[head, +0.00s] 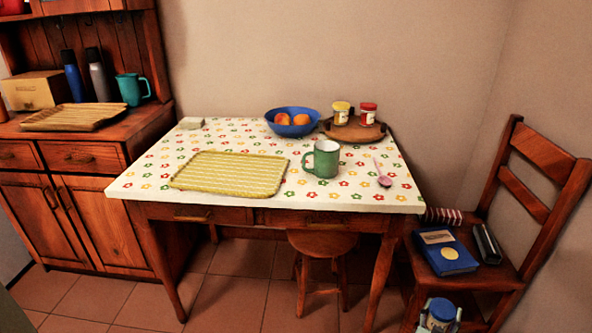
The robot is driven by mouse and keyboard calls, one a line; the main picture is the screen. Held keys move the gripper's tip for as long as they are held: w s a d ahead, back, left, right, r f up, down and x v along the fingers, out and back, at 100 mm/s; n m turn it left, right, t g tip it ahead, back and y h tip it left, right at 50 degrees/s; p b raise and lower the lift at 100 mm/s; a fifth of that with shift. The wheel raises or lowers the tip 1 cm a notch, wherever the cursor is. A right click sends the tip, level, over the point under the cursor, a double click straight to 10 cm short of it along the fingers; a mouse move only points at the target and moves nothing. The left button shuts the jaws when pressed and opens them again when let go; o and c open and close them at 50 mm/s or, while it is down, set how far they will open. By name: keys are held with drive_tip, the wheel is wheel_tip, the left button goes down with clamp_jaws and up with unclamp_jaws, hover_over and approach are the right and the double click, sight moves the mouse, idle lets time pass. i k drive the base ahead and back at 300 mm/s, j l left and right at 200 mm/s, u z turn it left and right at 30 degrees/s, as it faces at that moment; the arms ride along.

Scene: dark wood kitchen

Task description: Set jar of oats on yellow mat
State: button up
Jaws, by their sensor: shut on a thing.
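At the bottom edge of the head view, in front of the chair, is a small jar (440,309) with blue and cream colours, which I take to be the jar of oats. My gripper (441,319) is shut on it, only partly in view; the frame edge cuts off its lower part. The jar is below table height, well to the right of the mat. The yellow mat (230,172), patterned with pale lines, lies flat and empty on the left front of the table.
The flowered table (150,185) also holds a green mug (323,160) right of the mat, a pink spoon (383,177), a blue bowl of oranges (292,121) and a round board (354,131) with two jars. A chair (490,273) bearing books stands right. A stool (322,244) is underneath.

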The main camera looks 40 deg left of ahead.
sight(244, 173)
drive_tip(key=k+j+u, duration=0.45)
drive_tip(key=u, duration=1.3)
drive_tip(key=i+l, duration=0.05)
drive_tip(key=l, duration=0.05)
